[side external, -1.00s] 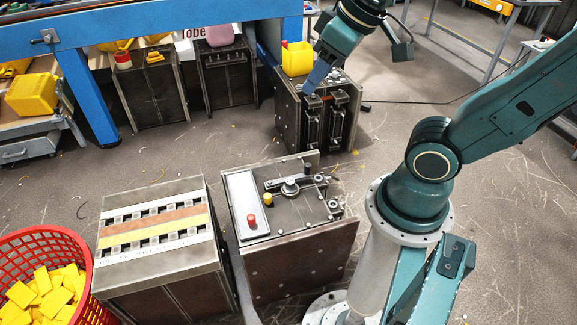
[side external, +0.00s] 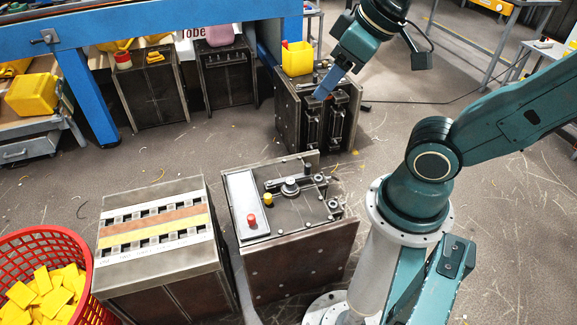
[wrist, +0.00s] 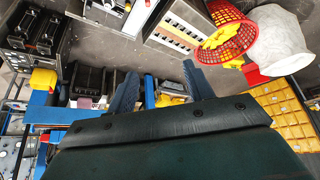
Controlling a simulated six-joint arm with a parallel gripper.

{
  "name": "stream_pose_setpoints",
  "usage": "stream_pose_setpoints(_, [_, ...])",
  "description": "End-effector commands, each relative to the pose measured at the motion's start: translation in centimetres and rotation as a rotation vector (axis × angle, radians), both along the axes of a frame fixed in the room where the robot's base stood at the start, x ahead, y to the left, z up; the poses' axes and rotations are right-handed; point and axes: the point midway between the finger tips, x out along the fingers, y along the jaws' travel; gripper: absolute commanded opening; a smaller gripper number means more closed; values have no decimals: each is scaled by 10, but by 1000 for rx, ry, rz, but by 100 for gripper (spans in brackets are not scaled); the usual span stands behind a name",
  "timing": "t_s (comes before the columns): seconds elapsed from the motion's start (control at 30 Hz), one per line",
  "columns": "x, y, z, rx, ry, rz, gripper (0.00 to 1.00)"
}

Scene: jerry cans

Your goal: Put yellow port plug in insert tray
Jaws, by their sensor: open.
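A small yellow plug-like piece (side external: 268,199) stands on the dark top plate of the middle front station, beside a red one (side external: 252,219). I cannot tell for certain that it is the port plug. A box with slotted rows and orange and yellow strips (side external: 155,230), which looks like the insert tray, stands to its left; it also shows at the top of the wrist view (wrist: 178,28). My gripper (side external: 328,88) is over the rear clamp station, far from both. In the wrist view its blue fingers (wrist: 160,88) are spread with nothing held between them.
The rear station (side external: 318,120) carries two black clamps, with an open yellow container (side external: 297,58) at its back corner. A red basket (side external: 45,270) of yellow pieces stands at front left. A blue-framed bench (side external: 150,30) runs along the back.

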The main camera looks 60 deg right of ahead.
Motion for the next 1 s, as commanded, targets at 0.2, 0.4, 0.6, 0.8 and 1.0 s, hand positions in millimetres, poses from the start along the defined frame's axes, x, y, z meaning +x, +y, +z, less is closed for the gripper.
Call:
stream_pose_setpoints(0.2, [31,5,-2,-15,0,82,52])
stream_pose_setpoints(0.4, [73,11,-9,-22,-12,194,52])
stream_pose_setpoints(0.6, [115,15,-21,-16,-36,302,52])
stream_pose_setpoints(0.8, [157,18,-39,2,-69,396,52])
stream_pose_setpoints(1.0, [195,18,-61,29,-111,473,52])
